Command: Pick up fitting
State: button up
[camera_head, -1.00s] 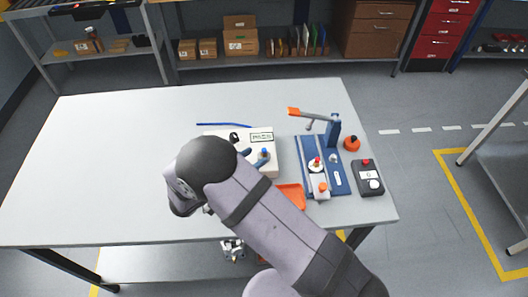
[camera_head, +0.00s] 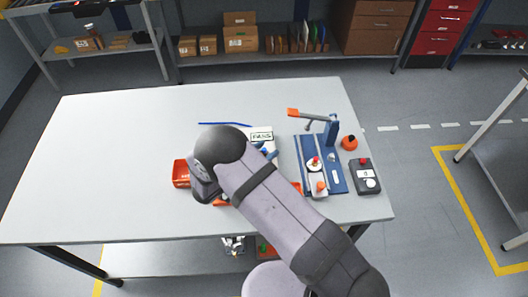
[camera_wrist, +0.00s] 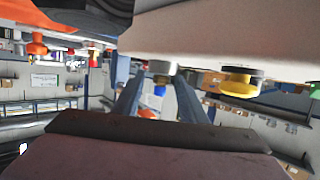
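My gripper (camera_wrist: 158,78) shows in the wrist view as two blue-grey fingers, spread apart. A short grey cylindrical part (camera_wrist: 161,67) shows between the fingertips, and I cannot tell whether it touches them. A yellow part with a dark band (camera_wrist: 240,82) lies to the right, against a large pale block (camera_wrist: 225,35). I cannot tell which part is the fitting. In the head view my arm hides the gripper and much of the pale, PASS-labelled block (camera_head: 262,136).
An orange-red bin (camera_head: 181,174) stands left of my arm. On the right are a blue fixture (camera_head: 335,170) with an orange-tipped lever, an orange-topped button (camera_head: 349,142) and a dark control box (camera_head: 364,176). The table's left half (camera_head: 100,160) is mostly clear.

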aim_at(264, 149)
grip_shut()
jog(key=shift+r, duration=0.2)
jog(key=shift+r+b, duration=1.25)
jog(key=shift+r, duration=3.55)
